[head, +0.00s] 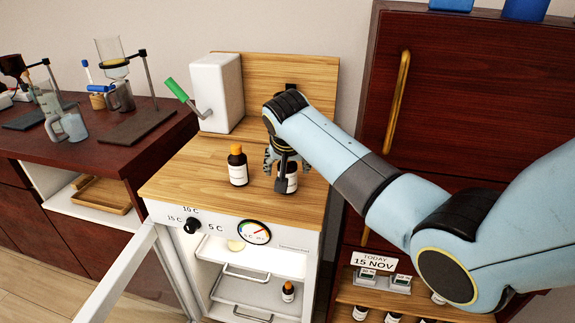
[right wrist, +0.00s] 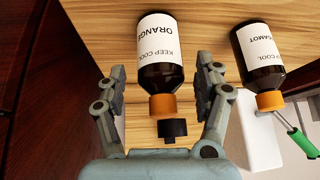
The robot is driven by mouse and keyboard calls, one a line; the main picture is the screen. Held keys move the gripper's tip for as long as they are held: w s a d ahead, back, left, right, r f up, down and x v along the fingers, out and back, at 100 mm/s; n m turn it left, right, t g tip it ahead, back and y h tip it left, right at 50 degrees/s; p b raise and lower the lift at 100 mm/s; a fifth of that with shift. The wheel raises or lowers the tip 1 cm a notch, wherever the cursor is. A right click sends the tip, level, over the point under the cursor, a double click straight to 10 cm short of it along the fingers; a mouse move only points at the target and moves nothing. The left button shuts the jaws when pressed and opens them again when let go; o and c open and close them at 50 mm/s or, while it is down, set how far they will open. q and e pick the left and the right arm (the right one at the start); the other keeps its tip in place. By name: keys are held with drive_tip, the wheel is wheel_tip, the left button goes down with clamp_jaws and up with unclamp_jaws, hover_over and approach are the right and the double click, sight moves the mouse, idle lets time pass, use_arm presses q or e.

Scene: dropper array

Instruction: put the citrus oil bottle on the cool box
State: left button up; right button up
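A dark bottle with a white label reading "ORANGE" and "KEEP COOL" (right wrist: 158,45) stands on the wooden top of the cool box (head: 185,180). My left gripper is not in view.
A white box with a green-handled crank (head: 217,92) stands at the back of the top. The cool box door (head: 125,268) is open; a bottle (head: 288,291) stands inside. A dark red cabinet (head: 460,70) is at right, above a "15 NOV" sign (head: 374,262).

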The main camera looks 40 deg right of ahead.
drive_tip(key=shift+r, duration=0.25)
drive_tip(key=v, duration=1.1)
drive_tip(key=shift+s+a+r, duration=0.2)
drive_tip(key=shift+r, duration=0.1)
